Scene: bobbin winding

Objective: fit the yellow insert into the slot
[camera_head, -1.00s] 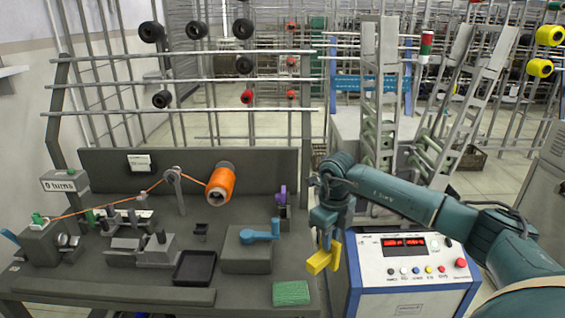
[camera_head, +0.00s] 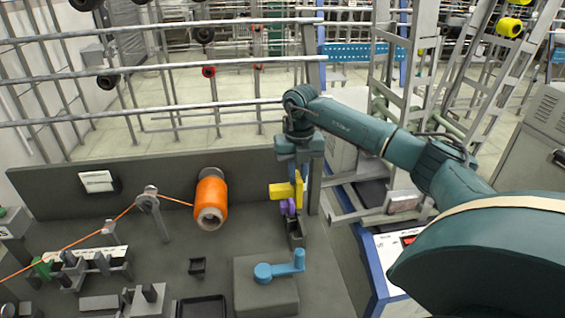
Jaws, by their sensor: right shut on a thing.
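My right gripper (camera_head: 298,172) points down and is shut on the yellow insert (camera_head: 282,190), an angular yellow piece. It holds the insert at the right end of the bench, in front of the dark back panel. A purple part (camera_head: 288,207) shows just below the insert, above a dark narrow holder (camera_head: 295,236). I cannot tell whether insert and purple part touch. A small black open bracket (camera_head: 197,266) stands further left on the bench. Which of these has the slot is not clear. My left gripper is out of view.
An orange bobbin (camera_head: 211,195) with thread sits left of the insert. A blue lever (camera_head: 278,268) on a grey block stands in front of the holder. A black tray (camera_head: 201,308) lies at the front. Rails (camera_head: 150,116) run behind the back panel.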

